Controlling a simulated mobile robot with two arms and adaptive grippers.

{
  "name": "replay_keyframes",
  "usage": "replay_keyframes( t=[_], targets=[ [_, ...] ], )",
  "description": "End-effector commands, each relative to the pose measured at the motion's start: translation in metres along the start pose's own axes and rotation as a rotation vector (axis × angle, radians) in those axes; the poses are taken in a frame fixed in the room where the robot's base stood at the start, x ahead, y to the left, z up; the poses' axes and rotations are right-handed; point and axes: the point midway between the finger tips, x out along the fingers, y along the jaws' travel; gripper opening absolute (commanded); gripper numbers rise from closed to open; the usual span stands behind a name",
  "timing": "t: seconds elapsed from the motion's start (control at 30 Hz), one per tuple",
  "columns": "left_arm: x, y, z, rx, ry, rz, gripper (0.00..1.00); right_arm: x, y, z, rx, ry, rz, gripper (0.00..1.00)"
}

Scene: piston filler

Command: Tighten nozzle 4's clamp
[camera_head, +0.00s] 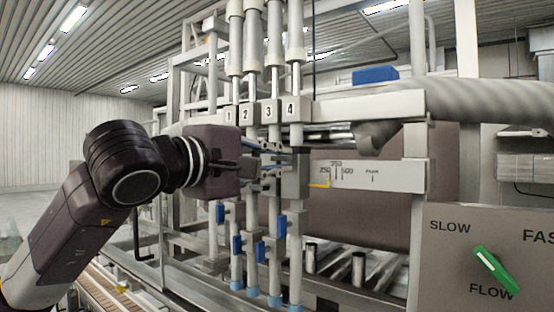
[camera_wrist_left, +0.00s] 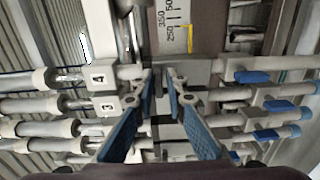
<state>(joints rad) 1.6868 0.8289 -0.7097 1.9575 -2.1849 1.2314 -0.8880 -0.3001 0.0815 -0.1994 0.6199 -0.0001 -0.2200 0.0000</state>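The four nozzles stand side by side under number plates; plate 4 (camera_head: 291,108) is rightmost in the head view. Nozzle 4's tube (camera_head: 295,215) runs down below it, with a grey block (camera_head: 297,182) at gripper height. My left gripper (camera_head: 279,161) reaches in from the left, level with this block. In the left wrist view its two blue-padded fingers (camera_wrist_left: 159,76) stand apart, with tips at nozzle 4's line near plate 4 (camera_wrist_left: 98,78). A grey part shows between the tips; I cannot tell whether they touch it. The clamp itself is not clear. My right gripper is not seen.
Blue handles (camera_head: 283,226) sit on the tubes below the gripper. A scale plate (camera_head: 372,175) lies right of nozzle 4. A panel with a green flow knob (camera_head: 495,268) is at lower right. Neighbouring nozzle tubes leave little room around the fingers.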

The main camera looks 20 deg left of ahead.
Motion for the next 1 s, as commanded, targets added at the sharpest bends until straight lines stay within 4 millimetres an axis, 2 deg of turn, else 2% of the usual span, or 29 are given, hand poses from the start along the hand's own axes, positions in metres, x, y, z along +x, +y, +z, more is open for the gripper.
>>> replay_keyframes(
  t=[0.1, 0.37, 0.47, 0.57, 0.8, 1.0],
  targets=[
    [0.000, 0.000, 0.000, -0.001, 0.000, 0.001, 0.25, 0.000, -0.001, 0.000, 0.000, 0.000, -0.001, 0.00],
    [-0.001, 0.001, -0.001, -0.002, 0.001, 0.004, 0.25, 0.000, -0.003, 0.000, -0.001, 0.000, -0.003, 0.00],
    [-0.009, 0.002, -0.001, -0.001, 0.001, 0.005, 0.25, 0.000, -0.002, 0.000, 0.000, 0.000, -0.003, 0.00],
    [-0.024, 0.002, -0.001, -0.001, 0.002, 0.007, 0.25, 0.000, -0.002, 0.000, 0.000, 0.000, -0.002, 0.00],
    [-0.076, 0.002, -0.001, -0.001, 0.003, 0.007, 0.25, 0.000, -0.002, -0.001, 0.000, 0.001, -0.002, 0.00],
    [-0.108, 0.001, -0.001, -0.001, 0.003, 0.004, 0.25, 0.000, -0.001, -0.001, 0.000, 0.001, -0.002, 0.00]
  ],
)
